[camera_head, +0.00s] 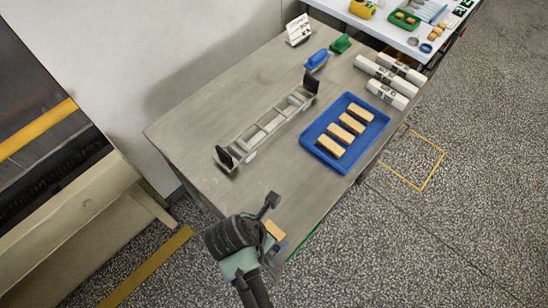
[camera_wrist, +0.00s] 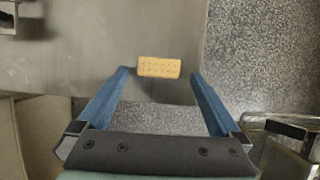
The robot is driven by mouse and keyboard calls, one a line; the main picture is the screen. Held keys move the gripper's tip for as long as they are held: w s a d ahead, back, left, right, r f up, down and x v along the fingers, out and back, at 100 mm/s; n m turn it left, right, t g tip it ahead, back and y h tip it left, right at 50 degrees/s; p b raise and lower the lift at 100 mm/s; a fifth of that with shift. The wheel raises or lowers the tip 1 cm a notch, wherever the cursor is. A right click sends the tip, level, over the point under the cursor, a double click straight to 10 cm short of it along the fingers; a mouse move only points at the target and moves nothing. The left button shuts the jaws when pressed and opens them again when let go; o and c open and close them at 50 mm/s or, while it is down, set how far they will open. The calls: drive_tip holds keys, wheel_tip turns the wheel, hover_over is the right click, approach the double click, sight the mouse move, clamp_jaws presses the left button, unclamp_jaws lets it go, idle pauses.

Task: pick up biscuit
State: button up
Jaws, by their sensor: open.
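A single pale-brown biscuit (camera_wrist: 159,67) with small dots lies flat near the edge of the grey metal table in the wrist view. It shows between and just beyond the tips of the two blue fingers of my gripper (camera_wrist: 158,72), which are spread apart and empty. In the head view the same biscuit (camera_head: 274,230) shows beside my gripper (camera_head: 278,245), at the table's near corner; my wrist hides part of the fingers. Several more biscuits (camera_head: 341,132) lie in a row in a blue tray (camera_head: 312,134) on the table's right side.
A metal frame with divided slots and black end handles (camera_head: 262,133) stands mid-table. White labelled rolls (camera_head: 387,92), a blue brush (camera_head: 316,61), a green item (camera_head: 341,44) and a white sign (camera_head: 298,30) are at the back. The table's left part (camera_head: 185,130) is clear.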

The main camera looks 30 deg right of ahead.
sight(274, 231)
drive_tip(key=shift+x, duration=1.35)
drive_tip(key=shift+c, duration=0.3)
drive_tip(key=c, duration=0.8)
